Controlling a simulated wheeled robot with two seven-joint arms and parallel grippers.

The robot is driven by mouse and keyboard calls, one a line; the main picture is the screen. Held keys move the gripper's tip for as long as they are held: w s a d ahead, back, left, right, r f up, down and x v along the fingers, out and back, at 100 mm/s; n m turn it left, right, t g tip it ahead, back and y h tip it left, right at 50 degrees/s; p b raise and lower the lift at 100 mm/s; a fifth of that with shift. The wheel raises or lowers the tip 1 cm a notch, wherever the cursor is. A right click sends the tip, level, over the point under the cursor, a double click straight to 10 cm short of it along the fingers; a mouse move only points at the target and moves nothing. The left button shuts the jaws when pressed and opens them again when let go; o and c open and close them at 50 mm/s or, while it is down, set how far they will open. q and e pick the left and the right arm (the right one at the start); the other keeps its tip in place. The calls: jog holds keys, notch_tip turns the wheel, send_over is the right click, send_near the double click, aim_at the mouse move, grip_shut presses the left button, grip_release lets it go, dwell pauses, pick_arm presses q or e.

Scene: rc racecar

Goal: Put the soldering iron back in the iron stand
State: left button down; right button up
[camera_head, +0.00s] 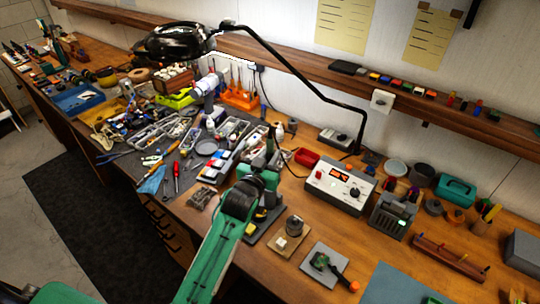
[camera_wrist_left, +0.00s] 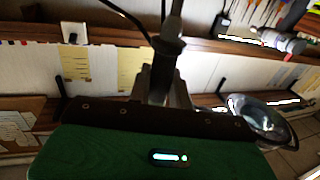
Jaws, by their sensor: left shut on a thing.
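My left gripper (camera_head: 266,160) is above the bench, its green arm coming up from the bottom of the head view. In the left wrist view my left gripper (camera_wrist_left: 168,90) is shut on a dark, collared handle with a grey shaft, which appears to be the soldering iron (camera_wrist_left: 168,45). In the head view the iron is mostly hidden by the gripper and clutter behind it. A dark base with a yellow pad, apparently the iron stand (camera_head: 262,215), is partly hidden just right of my left wrist. My right gripper is not in view.
A white soldering station (camera_head: 340,187) stands right of the gripper, with a red tray (camera_head: 307,157) behind. Small boards (camera_head: 325,264) lie in front. Tools and parts crowd the bench to the left. A black lamp arm (camera_head: 290,68) spans overhead.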

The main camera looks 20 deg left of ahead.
pick_arm(q)
jog(key=shift+f+b, duration=0.55)
jog(key=shift+f, duration=0.45)
jog(key=shift+f+b, duration=0.95)
jog(key=shift+f, duration=0.55)
jog(key=shift+f+b, duration=1.1)
jog(key=shift+f, duration=0.7)
jog(key=c, duration=0.8)
grip_release()
